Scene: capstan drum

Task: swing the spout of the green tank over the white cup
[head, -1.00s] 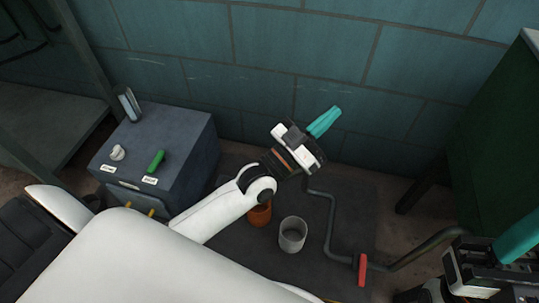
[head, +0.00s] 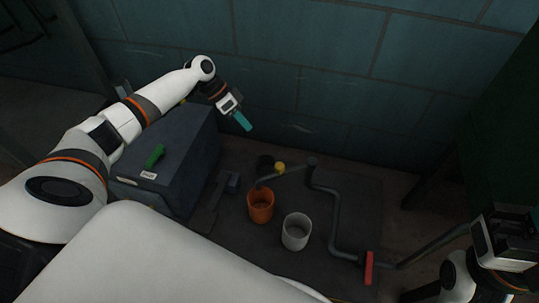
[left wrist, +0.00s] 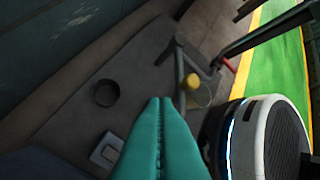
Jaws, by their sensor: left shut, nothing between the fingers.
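The green tank (head: 500,125) stands at the right edge of the head view. A grey pipe (head: 337,215) leads from its side to an upright joint. From there the spout (head: 294,170), with a yellow knob (head: 280,168), points left, its tip at or above the orange cup's back rim. The white cup (head: 296,232) stands right of the orange cup (head: 261,207), apart from the spout. My left gripper (head: 242,121) is shut and empty, up and left of the spout. Its teal fingers (left wrist: 160,105) meet in the left wrist view, where the yellow knob (left wrist: 192,82) also shows. My right gripper (head: 505,240) is at the lower right, its fingertips unclear.
A red lever (head: 369,267) sits on the pipe near the front. A grey box (head: 165,170) with a green handle (head: 155,156) stands at left. A tiled wall closes off the back.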

